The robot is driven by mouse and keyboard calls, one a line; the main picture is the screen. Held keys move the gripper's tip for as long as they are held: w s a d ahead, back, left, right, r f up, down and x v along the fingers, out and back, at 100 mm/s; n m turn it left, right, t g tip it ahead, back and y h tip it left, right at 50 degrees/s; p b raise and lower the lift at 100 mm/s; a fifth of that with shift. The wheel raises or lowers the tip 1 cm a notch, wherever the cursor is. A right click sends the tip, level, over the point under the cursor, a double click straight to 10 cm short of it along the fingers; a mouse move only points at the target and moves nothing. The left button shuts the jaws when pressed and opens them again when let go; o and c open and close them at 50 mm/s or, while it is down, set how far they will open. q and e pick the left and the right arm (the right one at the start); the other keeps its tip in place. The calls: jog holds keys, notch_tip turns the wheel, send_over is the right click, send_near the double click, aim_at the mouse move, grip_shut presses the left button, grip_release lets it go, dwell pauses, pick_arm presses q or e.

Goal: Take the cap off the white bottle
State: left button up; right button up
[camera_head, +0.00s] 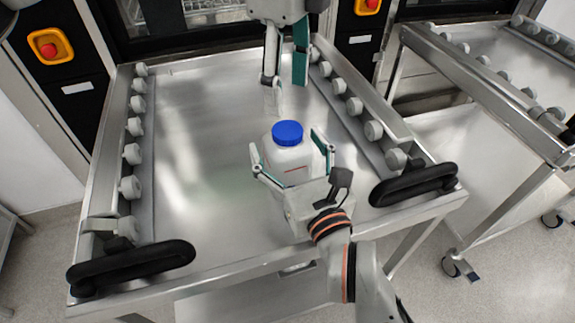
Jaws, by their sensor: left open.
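The white bottle (290,158) stands upright on the metal cart, with its blue cap (287,133) on top. My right gripper (287,148) reaches in from the front, with one finger on each side of the bottle. I cannot tell whether both fingers touch it. My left gripper (284,82) points down above and behind the bottle. It is open and empty, with its fingertips apart from the cap. The lower front of the bottle is partly hidden by my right gripper.
The cart's tray (200,130) has rows of grey rollers along both sides and black handles (135,262) at the front corners. Its left part is clear. A second metal cart (480,100) stands at the right. Machines with orange-framed red buttons (49,44) stand behind.

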aim_at(287, 130)
grip_shut()
pick_arm(q)
jog(key=m, duration=0.5)
jog(key=shift+m, duration=0.4)
jog(key=m, duration=0.6)
jog(key=shift+m, duration=0.4)
jog(key=m, duration=2.4)
jog(key=shift+m, duration=0.3)
jog(key=m, duration=0.6)
jog(key=shift+m, duration=0.4)
jog(key=m, duration=0.5)
jog(key=shift+f, duration=4.05)
